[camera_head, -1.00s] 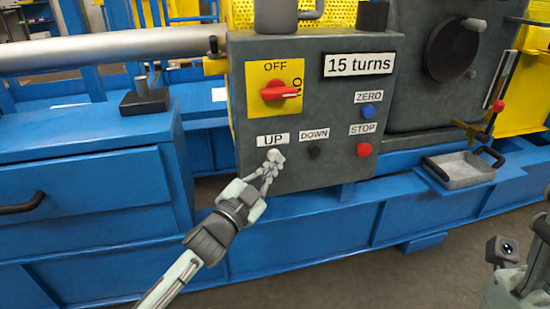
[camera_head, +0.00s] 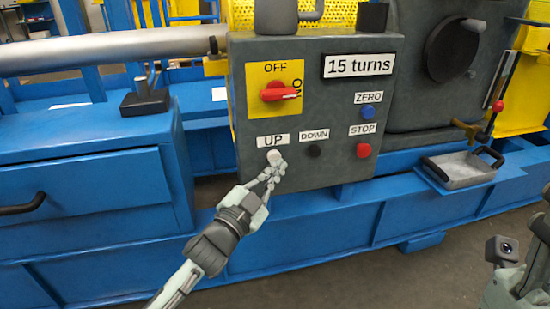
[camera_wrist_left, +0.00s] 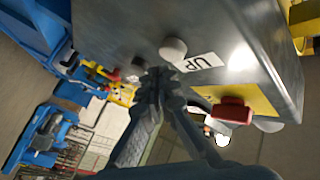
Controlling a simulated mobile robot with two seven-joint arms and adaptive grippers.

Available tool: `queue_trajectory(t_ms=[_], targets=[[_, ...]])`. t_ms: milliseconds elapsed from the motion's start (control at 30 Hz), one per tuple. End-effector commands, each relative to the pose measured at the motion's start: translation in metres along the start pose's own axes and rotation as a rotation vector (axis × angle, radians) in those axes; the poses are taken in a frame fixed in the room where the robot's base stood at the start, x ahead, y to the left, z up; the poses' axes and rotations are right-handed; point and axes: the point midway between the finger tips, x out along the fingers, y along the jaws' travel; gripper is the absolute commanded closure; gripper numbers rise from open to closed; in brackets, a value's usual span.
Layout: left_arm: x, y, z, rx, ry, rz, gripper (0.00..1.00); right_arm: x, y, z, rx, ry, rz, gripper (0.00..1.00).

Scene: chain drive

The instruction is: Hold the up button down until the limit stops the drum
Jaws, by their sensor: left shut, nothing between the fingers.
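The grey control box (camera_head: 218,130) carries a white UP button (camera_head: 273,156) under its UP label (camera_head: 273,140). My left gripper (camera_head: 276,164) is shut and empty, with its fingertips just below the UP button in the head view. In the left wrist view the UP button (camera_wrist_left: 173,48) stands out from the panel, and the shut fingertips (camera_wrist_left: 157,73) are a little below it, apart from it. The turns display (camera_head: 359,64) reads 15 turns. The red rotary switch (camera_head: 279,92) points toward ON. My right gripper is not visible; part of my right arm shows at the lower right.
A black DOWN button (camera_head: 315,151), a red STOP button (camera_head: 364,150) and a blue ZERO button (camera_head: 368,113) sit to the right of UP. A metal tray (camera_head: 462,172) is at the right. A blue drawer cabinet (camera_head: 100,190) stands at the left.

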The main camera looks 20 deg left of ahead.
Motion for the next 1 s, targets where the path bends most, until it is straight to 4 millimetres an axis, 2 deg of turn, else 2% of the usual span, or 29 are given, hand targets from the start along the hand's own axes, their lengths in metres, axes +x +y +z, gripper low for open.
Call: queue_trajectory(t_ms=[167,667,1000], targets=[[-0.002,0.001,-0.002,-0.001,0.001,0.0,1.0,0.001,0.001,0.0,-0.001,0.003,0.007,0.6],[-0.033,0.024,-0.025,-0.002,0.001,0.0,1.0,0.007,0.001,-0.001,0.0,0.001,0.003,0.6],[-0.035,0.025,-0.026,0.0,0.001,0.0,1.0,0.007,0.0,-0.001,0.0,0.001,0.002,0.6]])
